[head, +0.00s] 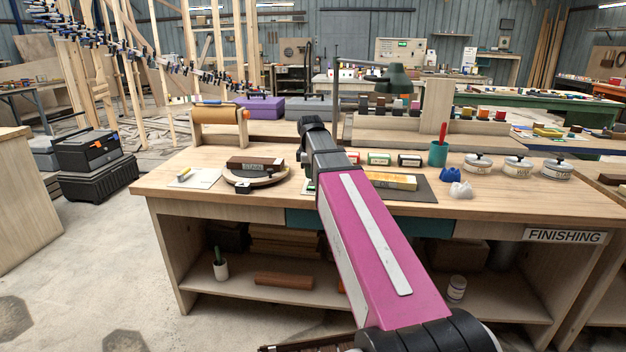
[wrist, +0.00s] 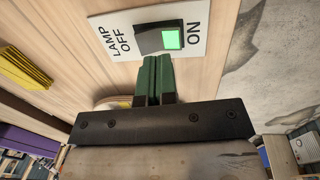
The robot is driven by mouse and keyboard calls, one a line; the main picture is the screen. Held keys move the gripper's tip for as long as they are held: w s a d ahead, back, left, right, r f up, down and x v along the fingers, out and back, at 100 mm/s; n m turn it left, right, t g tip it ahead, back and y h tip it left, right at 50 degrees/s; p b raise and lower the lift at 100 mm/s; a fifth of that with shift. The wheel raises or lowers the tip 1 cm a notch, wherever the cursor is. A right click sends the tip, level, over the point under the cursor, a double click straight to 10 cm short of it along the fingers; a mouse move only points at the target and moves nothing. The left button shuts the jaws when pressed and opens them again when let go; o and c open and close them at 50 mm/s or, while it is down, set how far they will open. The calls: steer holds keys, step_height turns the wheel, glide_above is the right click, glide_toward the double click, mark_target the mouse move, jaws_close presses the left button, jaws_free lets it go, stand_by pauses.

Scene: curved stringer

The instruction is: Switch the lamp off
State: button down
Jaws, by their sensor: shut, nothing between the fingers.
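The lamp switch (wrist: 158,39) is a dark rocker on a white plate (wrist: 103,22) in the wrist view. The plate reads LAMP OFF at its left end and ON at its right end. The rocker's half nearest ON glows green. My gripper (wrist: 157,62) is shut and empty, its green fingertips close beside the rocker. I cannot tell whether they touch it. In the head view, a dark green lamp (head: 395,78) stands behind the workbench; I cannot tell whether it is lit. My arm hides the gripper there.
The wooden workbench (head: 505,205) holds a round board with a dark block (head: 255,164), a teal cup with a red tool (head: 438,152) and several white tins (head: 517,167). A paper roll (head: 217,114) stands at the back left. Concrete floor is open at the left.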

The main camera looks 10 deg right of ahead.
mark_target(312, 186)
step_height(312, 186, up, 11)
steer(key=s, duration=0.1)
steer(key=shift+s+a+r, duration=0.15)
steer(key=shift+s+a, duration=0.05)
steer(key=shift+a, duration=0.05)
stand_by(0.3)
steer(key=shift+w+d, duration=0.5)
steer(key=shift+w, duration=0.1)
steer(key=shift+f, duration=0.2)
steer(key=f, duration=0.4)
steer(key=w+f, duration=0.1)
steer(key=f, duration=0.8)
steer(key=shift+w+d+f, duration=0.25)
steer(key=shift+w+f, duration=0.05)
steer(key=shift+f, duration=0.05)
steer(key=shift+f, duration=0.2)
steer(key=shift+s, duration=0.1)
steer(key=shift+s+a+r, duration=0.2)
steer(key=shift+s+a, duration=0.05)
steer(key=shift+s, duration=0.4)
